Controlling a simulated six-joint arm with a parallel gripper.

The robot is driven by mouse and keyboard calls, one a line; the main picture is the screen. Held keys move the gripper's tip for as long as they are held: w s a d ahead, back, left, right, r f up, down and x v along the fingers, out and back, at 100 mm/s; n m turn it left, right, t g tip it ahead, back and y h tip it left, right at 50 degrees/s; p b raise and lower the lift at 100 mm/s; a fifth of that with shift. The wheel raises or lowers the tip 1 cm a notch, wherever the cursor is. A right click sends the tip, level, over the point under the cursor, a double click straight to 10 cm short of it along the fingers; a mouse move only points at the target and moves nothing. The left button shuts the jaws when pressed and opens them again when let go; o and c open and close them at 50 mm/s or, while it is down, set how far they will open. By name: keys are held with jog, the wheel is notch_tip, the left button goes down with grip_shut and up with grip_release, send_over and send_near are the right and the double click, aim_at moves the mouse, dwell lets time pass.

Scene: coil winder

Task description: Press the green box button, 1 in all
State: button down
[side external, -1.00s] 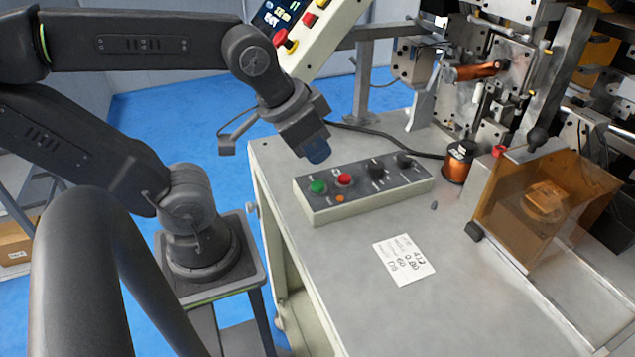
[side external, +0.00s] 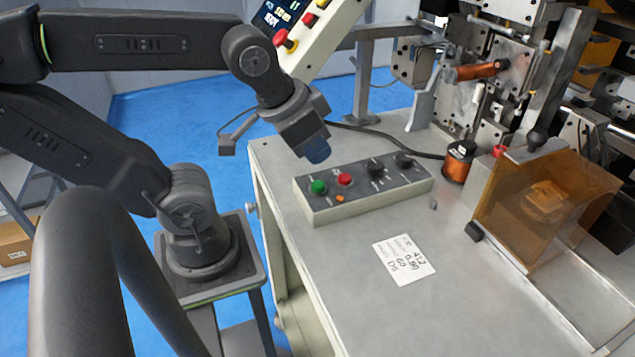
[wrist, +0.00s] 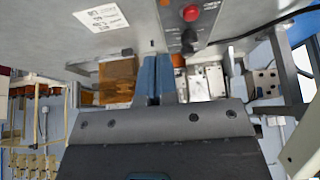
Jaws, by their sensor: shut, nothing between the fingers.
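The green button (side external: 318,187) sits at the left end of the grey control box (side external: 350,207), which lies on the metal table. A red button (side external: 344,179) is to its right and a small orange one (side external: 340,198) is in front. My gripper (side external: 318,153) has blue fingertips and hangs above the back edge of the box, apart from the buttons. In the wrist view my fingers (wrist: 158,78) are together and empty. That view also shows the red button (wrist: 190,12) and dark knobs (wrist: 189,36); I cannot make out the green button there.
Dark knobs (side external: 376,167) stand on the box's right half. A copper spool (side external: 459,162) and an amber guard (side external: 545,205) stand to the right. A paper card (side external: 404,259) lies in front. A tilted panel (side external: 318,30) is behind my wrist. The front tabletop is mostly clear.

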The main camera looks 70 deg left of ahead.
jog(key=r+n+g+h, duration=0.2)
jog(key=n+g+h, duration=0.65)
jog(key=n, duration=1.45)
send_over(321, 183)
jog(key=shift+f, duration=0.25)
jog(key=shift+f, duration=0.1)
jog(key=shift+f, duration=4.35)
jog(key=shift+f, duration=0.1)
jog(key=shift+f, duration=0.3)
